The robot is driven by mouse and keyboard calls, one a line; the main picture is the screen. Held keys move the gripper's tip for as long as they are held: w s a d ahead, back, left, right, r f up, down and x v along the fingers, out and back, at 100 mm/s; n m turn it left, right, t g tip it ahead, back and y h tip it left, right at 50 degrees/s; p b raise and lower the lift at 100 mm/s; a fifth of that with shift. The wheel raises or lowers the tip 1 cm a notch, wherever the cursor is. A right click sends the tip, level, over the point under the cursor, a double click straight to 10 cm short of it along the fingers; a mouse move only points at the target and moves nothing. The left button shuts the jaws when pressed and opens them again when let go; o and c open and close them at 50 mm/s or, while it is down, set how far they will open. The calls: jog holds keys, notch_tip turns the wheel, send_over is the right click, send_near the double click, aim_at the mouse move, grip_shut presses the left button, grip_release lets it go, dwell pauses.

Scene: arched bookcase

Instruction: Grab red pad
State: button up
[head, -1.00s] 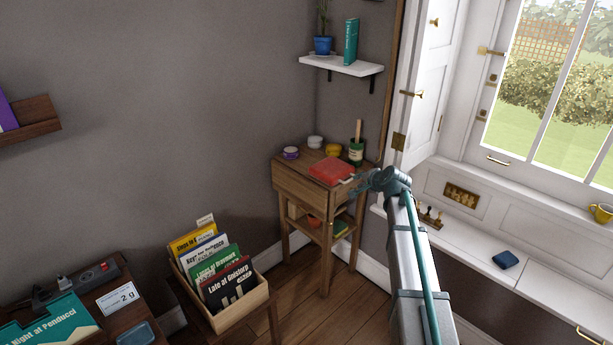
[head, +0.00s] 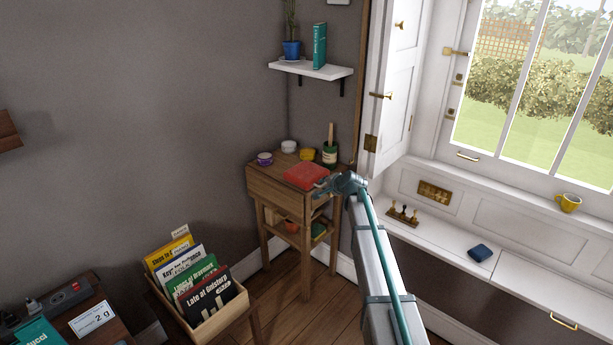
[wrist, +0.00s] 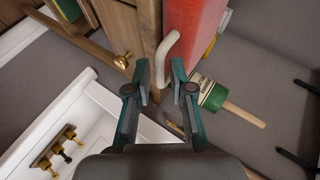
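The red pad (head: 305,176) lies on top of a small wooden side table (head: 270,187) in the corner. In the wrist view its red face (wrist: 193,35) runs along the upper middle, with a pale curved handle (wrist: 168,52) at its near end. My gripper (head: 322,186) is at the table's right edge, beside the pad. In the wrist view my gripper (wrist: 158,82) is open, with the end of the pale handle between or just beyond the fingertips. I cannot tell whether they touch it.
The white window sill (head: 440,240) is to the right, with a blue item (head: 480,252).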

jog(key=shift+w+a+f, duration=0.1)
jog(key=shift+w+f, duration=0.2)
jog(key=shift+w, duration=0.2)
jog(key=shift+c, duration=0.2)
grip_shut()
jog(key=shift+r, duration=0.2)
